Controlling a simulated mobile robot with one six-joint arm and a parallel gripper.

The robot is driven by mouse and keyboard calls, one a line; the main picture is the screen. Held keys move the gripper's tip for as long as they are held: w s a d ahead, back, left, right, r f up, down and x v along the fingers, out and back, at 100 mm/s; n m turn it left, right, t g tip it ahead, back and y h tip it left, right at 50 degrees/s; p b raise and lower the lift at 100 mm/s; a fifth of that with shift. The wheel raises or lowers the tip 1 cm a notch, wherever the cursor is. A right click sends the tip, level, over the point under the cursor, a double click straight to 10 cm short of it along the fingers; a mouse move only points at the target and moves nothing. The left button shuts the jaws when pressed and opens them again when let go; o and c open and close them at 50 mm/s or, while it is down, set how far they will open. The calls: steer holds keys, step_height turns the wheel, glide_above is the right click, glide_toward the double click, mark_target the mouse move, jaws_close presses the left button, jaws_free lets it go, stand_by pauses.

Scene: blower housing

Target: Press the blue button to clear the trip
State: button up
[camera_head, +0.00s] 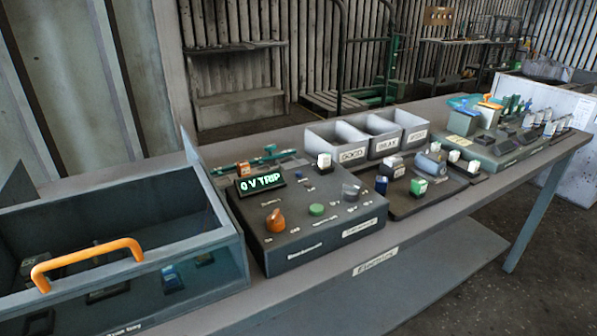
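A dark control box (310,236) stands on the bench in the middle, its lit green display (260,181) reading "0 V TRIP". Its top carries an orange knob (275,220), a green button (316,210) and a grey knob (351,191). To its left is a dark box (215,213) with an orange handle (88,262) at the front. Small blue pieces (172,280) show low in that box; I cannot tell if one is a button. Another small blue piece (381,185) is right of the control box. My gripper is not in view.
Grey bins (352,153) stand behind the right-hand tray of small parts. A green-grey panel (497,150) with several fittings is at the bench's far right end. The bench's front strip (405,233) is mostly clear. A lower shelf (430,275) sits beneath.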

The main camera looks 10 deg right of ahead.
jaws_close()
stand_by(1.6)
